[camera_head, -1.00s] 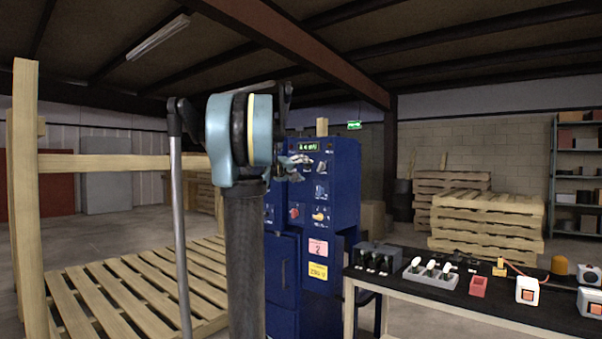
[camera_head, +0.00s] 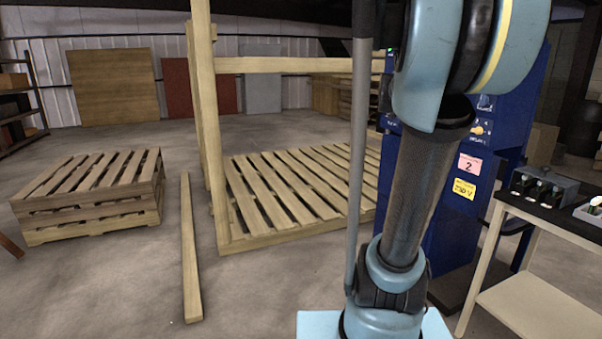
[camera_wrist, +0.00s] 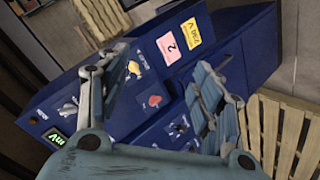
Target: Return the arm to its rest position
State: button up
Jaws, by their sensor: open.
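My gripper (camera_wrist: 155,88) shows in the wrist view with its two jointed fingers spread wide and nothing between them. The blue control cabinet (camera_wrist: 240,45) lies beyond the fingers, with knobs, a pink "2" label and a yellow 230 V label. In the head view my arm (camera_head: 424,165) rises upright at right of centre, in front of the same blue cabinet (camera_head: 455,235). It hides part of the cabinet. My gripper itself is not visible in the head view.
A pallet (camera_head: 290,185) inside a wooden frame (camera_head: 203,120) lies left of the cabinet. Stacked pallets (camera_head: 90,190) and a loose beam (camera_head: 187,250) are farther left. A workbench (camera_head: 560,225) stands at right. Open floor lies front left.

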jog(key=s+a+f+n+g+y, duration=0.1)
jog(key=s+a+f+y, duration=0.4)
jog(key=s+a+f, duration=0.6)
jog(key=s+a+f+n+g+y, duration=0.1)
jog(key=s+a+f+y, duration=0.4)
jog(key=s+a+f, duration=0.7)
jog(key=a+f+n, duration=0.1)
jog(key=a+f, duration=0.2)
jog(key=f, duration=0.2)
jog(key=shift+a+f+g+y, duration=0.3)
jog(key=shift+a+f+y, duration=0.05)
jog(key=shift+a+y, duration=0.05)
jog(key=shift+w+f, duration=0.2)
jog(key=shift+w, duration=0.3)
